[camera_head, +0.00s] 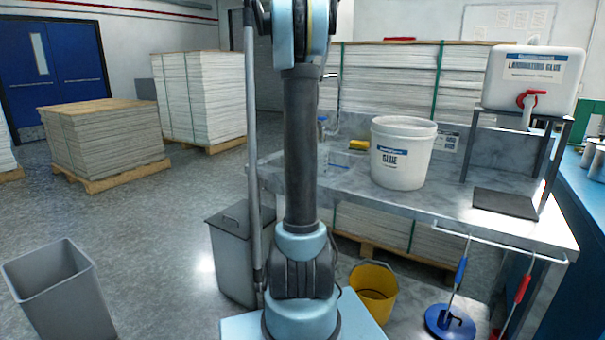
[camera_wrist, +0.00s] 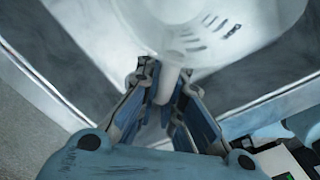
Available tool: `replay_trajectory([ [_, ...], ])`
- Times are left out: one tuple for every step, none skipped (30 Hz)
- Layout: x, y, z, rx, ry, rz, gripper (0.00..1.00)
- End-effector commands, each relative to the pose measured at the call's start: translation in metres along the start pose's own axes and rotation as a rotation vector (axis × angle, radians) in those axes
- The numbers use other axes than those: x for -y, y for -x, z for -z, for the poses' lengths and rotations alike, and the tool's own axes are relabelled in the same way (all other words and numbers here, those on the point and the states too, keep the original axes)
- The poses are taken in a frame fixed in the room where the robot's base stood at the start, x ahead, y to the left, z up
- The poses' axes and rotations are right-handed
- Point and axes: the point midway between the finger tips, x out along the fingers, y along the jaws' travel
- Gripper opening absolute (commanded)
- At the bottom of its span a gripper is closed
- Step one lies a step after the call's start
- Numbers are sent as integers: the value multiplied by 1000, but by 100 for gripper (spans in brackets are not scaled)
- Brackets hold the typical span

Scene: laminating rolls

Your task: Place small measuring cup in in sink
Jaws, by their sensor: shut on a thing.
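The small measuring cup (camera_wrist: 205,45) is pale and translucent, with dark markings on its side. It fills the upper middle of the wrist view and is cut off by the top edge. My gripper (camera_wrist: 167,85) is shut on its pale handle, with the cup beyond the fingertips. In the head view the sink (camera_head: 345,162) is at the left end of the grey worktop, by a tap (camera_head: 322,128). My arm hides part of it. My gripper and the held cup cannot be made out in the head view.
A white glue bucket (camera_head: 402,155) and a yellow sponge (camera_head: 359,145) stand on the worktop (camera_head: 440,195). A glue canister (camera_head: 533,80) sits on a rack at right. A grey bin (camera_head: 232,250) and yellow bucket (camera_head: 373,290) are below. Floor at left is partly free.

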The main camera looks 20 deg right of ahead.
Motion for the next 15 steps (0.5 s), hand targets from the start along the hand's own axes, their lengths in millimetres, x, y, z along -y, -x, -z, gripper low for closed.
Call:
replay_trajectory([
  [0,-3,0,0,0,0,0],
  [0,-4,0,0,0,0,0],
  [0,-6,0,0,0,0,0],
  [0,-8,0,0,0,0,0],
  [0,-10,0,0,0,0,0],
  [-1,-14,1,0,1,0,0],
  [-1,-18,1,0,1,0,0],
  [-1,-21,1,0,1,0,0],
  [-1,-27,1,0,1,0,0],
  [-1,-32,1,0,1,0,0],
  [0,-36,1,0,1,0,0],
  [0,-40,1,0,1,0,0],
  [0,-43,1,0,1,0,0],
  [0,-45,1,0,1,0,0],
  [0,-46,1,0,1,0,0],
])
